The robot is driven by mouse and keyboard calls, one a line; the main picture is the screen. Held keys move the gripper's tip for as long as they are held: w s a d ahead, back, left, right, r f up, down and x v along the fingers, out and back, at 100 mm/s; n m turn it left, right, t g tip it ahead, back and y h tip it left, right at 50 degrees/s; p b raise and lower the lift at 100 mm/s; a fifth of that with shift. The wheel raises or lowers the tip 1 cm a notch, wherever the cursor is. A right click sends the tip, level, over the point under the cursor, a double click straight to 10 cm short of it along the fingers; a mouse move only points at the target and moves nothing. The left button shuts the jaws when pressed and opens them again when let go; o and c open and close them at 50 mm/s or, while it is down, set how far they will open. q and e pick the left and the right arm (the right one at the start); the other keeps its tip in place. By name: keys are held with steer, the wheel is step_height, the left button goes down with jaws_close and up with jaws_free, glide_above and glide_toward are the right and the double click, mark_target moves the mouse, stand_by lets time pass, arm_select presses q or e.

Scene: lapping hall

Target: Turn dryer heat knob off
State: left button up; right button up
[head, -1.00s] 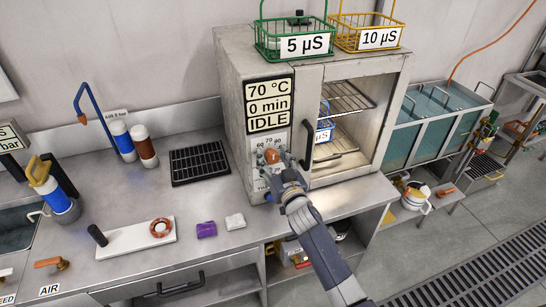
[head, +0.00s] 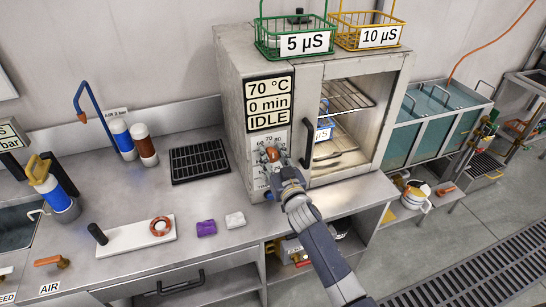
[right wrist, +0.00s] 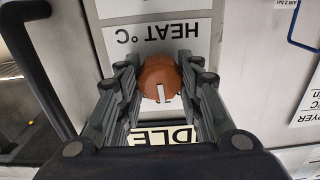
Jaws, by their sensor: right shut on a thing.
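The dryer (head: 232,95) stands on the bench, its display reading 70 °C, 0 min, IDLE. Below the display is the orange-brown heat knob (head: 272,154) on a white dial plate with temperature numbers. In the right wrist view the knob (right wrist: 158,72) sits between the two fingers, beside upside-down "HEAT °C" lettering. Its white mark points down in that view, toward the display. My right gripper (right wrist: 158,80) is shut on the knob; it also shows in the head view (head: 273,160). The fingers hide part of the dial. My left gripper is not in view.
The dryer's black handle (head: 308,143) is close right of my right gripper. A green basket (head: 292,40) and a yellow basket (head: 368,35) stand on top. A black rack mat (head: 199,162), purple block (head: 206,228) and white block (head: 235,219) lie on the bench to the left.

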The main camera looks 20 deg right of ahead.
steer(key=n, duration=0.4)
steer(key=shift+f+b, duration=0.1)
steer(key=shift+b, duration=0.3)
steer(key=n, duration=0.3)
steer(key=shift+a+n+b, duration=0.1)
steer(key=shift+n+b, duration=0.2)
steer(key=shift+b, duration=0.05)
steer(key=n, duration=0.3)
steer(key=shift+n, duration=0.3)
steer(key=shift+n+b, duration=0.45)
steer(key=shift+n, duration=1.45)
steer(key=o, duration=1.1)
steer(key=shift+c, duration=0.2)
